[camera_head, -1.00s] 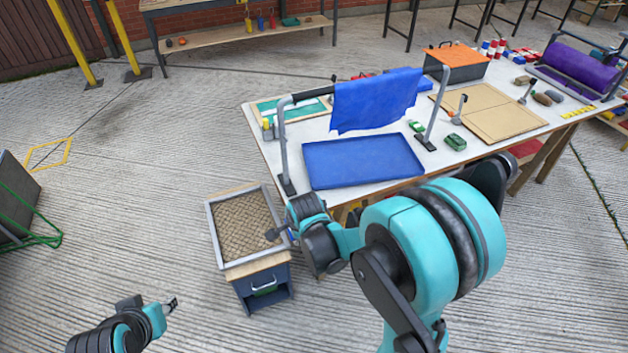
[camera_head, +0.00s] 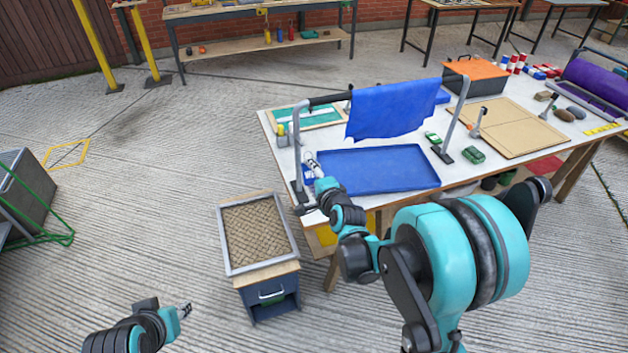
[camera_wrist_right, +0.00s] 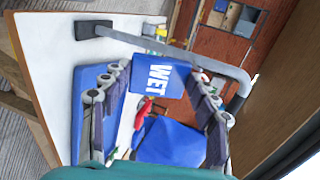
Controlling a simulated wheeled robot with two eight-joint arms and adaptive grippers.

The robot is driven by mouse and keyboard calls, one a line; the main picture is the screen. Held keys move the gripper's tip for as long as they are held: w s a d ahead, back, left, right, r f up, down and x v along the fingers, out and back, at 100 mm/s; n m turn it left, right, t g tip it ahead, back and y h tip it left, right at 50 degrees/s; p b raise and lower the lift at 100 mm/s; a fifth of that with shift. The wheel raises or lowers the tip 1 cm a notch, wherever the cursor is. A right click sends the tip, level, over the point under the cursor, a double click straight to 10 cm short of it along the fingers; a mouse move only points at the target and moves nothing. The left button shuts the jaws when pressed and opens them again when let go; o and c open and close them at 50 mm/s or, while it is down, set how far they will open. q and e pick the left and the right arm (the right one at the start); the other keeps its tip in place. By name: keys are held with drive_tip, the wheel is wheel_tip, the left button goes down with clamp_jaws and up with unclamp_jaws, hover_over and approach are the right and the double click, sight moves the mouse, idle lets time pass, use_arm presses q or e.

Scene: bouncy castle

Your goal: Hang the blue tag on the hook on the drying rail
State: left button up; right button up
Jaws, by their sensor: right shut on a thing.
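A blue tag (camera_wrist_right: 172,82) with white "WET" lettering is between the fingers of my right gripper (camera_wrist_right: 160,95), which is shut on it. In the head view, my right gripper (camera_head: 314,166) is beside the left post of the drying rail (camera_head: 298,150), above the table's left end. The rail's post also crosses the right wrist view (camera_wrist_right: 175,50), just beyond the tag, and bends into a dark bar. I cannot make out the hook. My left gripper (camera_head: 184,311) is low at the left, away from the table; its finger gap is unclear.
A blue cloth (camera_head: 392,108) hangs over the rail, above a blue tray (camera_head: 372,170) on the table. A small cabinet with a woven-looking top (camera_head: 256,232) stands in front of the table's left end.

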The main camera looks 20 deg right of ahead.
drive_tip(key=shift+r+b+x, duration=0.25)
drive_tip(key=shift+b+x, duration=0.05)
drive_tip(key=shift+x, duration=1.55)
drive_tip(key=shift+r+b+x, duration=0.2)
drive_tip(key=shift+b+x, duration=0.05)
drive_tip(key=shift+x, duration=1.6)
drive_tip(key=shift+w, duration=0.25)
drive_tip(key=o, duration=1.2)
